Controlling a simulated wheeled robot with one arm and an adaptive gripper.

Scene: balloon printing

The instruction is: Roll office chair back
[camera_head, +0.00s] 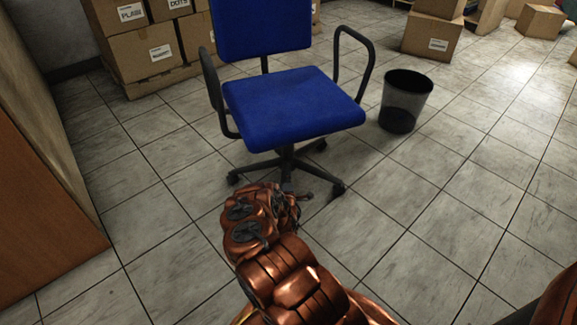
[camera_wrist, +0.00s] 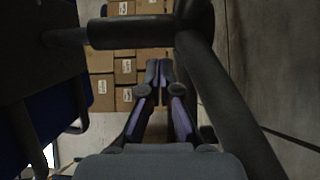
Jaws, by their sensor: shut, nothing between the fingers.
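The office chair (camera_head: 292,103) stands upright in the head view, with a blue seat and back, black armrests and a star base on casters. My arm reaches low toward the front of its base, and my gripper's fingers are hard to make out there. In the wrist view, my gripper (camera_wrist: 161,72) is shut with its fingertips together and nothing between them. The chair's black column and a base leg (camera_wrist: 232,105) cross close by the fingers, and the seat's dark underside is at the left. I cannot tell whether the fingers touch the chair.
A black mesh bin (camera_head: 406,98) stands right of the chair. Stacked cardboard boxes (camera_head: 150,50) are behind it at the left, and another box (camera_head: 431,36) is at the back right. A wooden cabinet (camera_head: 40,190) borders the left.

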